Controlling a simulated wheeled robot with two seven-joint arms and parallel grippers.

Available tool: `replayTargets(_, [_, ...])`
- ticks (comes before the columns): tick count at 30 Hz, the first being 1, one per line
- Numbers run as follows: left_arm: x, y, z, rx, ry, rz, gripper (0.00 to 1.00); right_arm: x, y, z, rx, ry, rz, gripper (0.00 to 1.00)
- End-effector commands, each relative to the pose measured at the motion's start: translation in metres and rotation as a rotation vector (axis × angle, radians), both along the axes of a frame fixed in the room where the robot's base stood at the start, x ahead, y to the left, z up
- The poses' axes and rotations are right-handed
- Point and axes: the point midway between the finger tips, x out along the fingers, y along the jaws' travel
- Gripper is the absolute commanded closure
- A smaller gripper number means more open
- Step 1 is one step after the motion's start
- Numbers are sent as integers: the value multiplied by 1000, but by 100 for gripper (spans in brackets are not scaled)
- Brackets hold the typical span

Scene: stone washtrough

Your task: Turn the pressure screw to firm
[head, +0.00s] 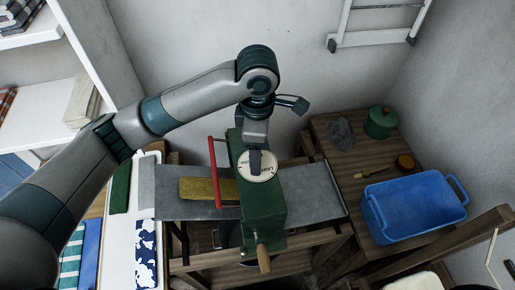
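A dark green box-shaped mangle (265,209) stands over a grey metal board (308,194). On its top is a round white dial (268,172) with small dark marks that I cannot read. My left gripper (256,163) points down at this dial, its dark fingertips over the middle. The pressure screw's knob is hidden beneath or between the fingers, so I cannot tell whether they grip it or where it points. My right gripper is not in view.
A red bar (214,172) stands left of the mangle, and a wooden handle (263,258) sticks out in front. A yellow folded cloth (205,189) lies on the board. A blue tub (414,207) and a green pot (380,122) stand on the right bench.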

Motion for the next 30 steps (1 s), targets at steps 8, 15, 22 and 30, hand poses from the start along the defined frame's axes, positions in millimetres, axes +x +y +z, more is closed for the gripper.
replayTargets(8, [2, 0, 3, -2, -6, 43, 60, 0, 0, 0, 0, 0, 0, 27])
replayTargets(15, [2, 0, 3, -2, -6, 43, 60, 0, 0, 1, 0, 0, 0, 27])
replayTargets(22, [1, 0, 2, -1, -4, 41, 19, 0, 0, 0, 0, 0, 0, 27])
replayTargets(30, [1, 0, 1, 0, -2, 35, 19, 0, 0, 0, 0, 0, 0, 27])
